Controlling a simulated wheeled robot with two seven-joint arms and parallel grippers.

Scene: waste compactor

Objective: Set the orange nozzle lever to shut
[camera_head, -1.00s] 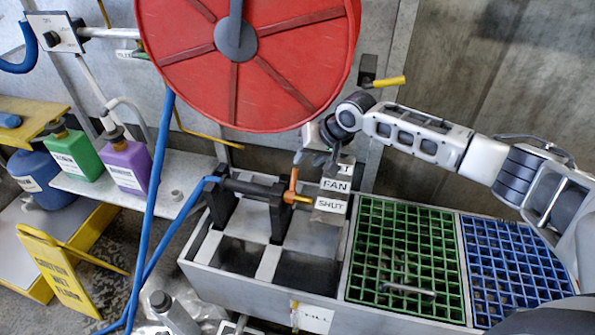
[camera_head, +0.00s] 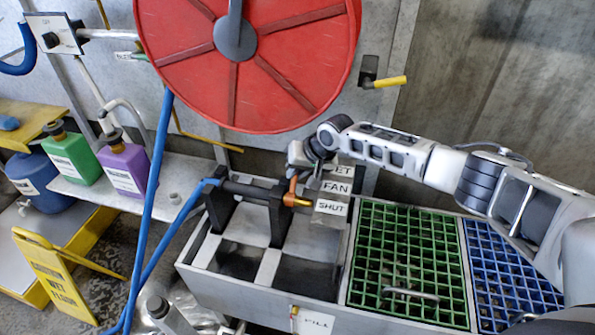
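The orange nozzle lever (camera_head: 292,188) sits on the black nozzle (camera_head: 250,190), whose yellow tip (camera_head: 301,202) points right. The nozzle lies across black stands above the tray, with the blue hose at its left end. Beside the lever, a plate carries the labels JET, FAN (camera_head: 337,188) and SHUT (camera_head: 331,207), top to bottom. The lever sticks roughly upward, not down toward SHUT. My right gripper (camera_head: 299,168) is right at the lever's upper end and partly covers it. Its fingers are too small and overlapped to tell open or shut, or whether they touch. My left gripper is out of view.
The red hose reel (camera_head: 250,60) hangs just above my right gripper. A yellow-handled valve (camera_head: 388,82) is on the wall. Green (camera_head: 407,260) and blue (camera_head: 510,265) grates lie under my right arm. Jugs and a yellow floor sign (camera_head: 55,275) stand at left.

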